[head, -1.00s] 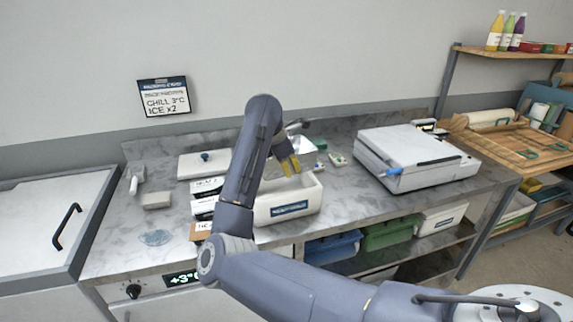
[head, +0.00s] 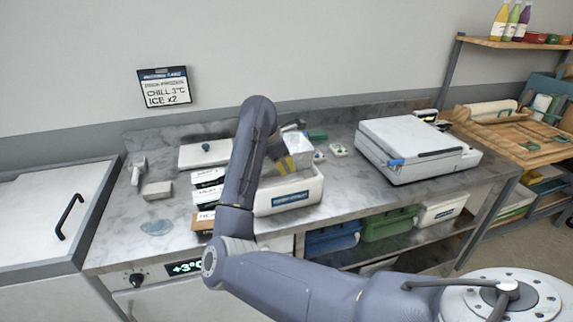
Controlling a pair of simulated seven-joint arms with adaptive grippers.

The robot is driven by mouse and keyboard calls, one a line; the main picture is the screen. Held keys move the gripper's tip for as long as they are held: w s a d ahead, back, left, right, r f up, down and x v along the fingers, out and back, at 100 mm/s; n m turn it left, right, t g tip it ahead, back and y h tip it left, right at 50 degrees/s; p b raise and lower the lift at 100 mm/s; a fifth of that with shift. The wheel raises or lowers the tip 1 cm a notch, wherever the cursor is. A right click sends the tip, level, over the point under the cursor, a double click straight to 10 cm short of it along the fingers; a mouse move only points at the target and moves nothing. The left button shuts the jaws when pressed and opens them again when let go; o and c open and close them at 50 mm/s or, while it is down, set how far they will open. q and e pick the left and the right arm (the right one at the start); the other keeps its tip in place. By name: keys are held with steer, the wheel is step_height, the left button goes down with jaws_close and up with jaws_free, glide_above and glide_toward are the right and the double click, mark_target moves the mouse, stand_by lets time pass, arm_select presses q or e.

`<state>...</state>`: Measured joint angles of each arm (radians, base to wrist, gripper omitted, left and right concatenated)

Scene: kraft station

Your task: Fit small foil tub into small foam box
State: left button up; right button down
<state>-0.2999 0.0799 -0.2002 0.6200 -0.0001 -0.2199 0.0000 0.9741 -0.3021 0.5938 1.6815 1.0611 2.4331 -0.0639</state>
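The small foam box (head: 300,198) is a white open-topped box with a blue label, on the front of the marble counter. My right gripper (head: 287,165), with yellow-marked fingers, is over the box's opening. It appears shut on the small foil tub (head: 299,148), a shiny silver piece beside the fingers at the back of the box. The grip itself is partly hidden. The tub looks tilted, with its upper part above the rim; its lower part and the box's inside are hard to see. My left gripper is not in view.
Black-and-white labelled packs (head: 207,188) stand just left of the box, partly behind my forearm. A white lid (head: 190,157) with a blue knob lies behind them. A large pale machine (head: 410,150) stands right.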

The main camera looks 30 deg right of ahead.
steer(key=shift+f, duration=1.4)
steer(key=shift+s+a+f, duration=0.1)
steer(key=shift+f, duration=0.3)
steer(key=shift+r, duration=0.55)
steer(key=c, duration=1.1)
jaws_free()
steer(key=shift+o, duration=0.2)
steer(key=shift+f, duration=0.1)
steer(key=shift+r, duration=4.7)
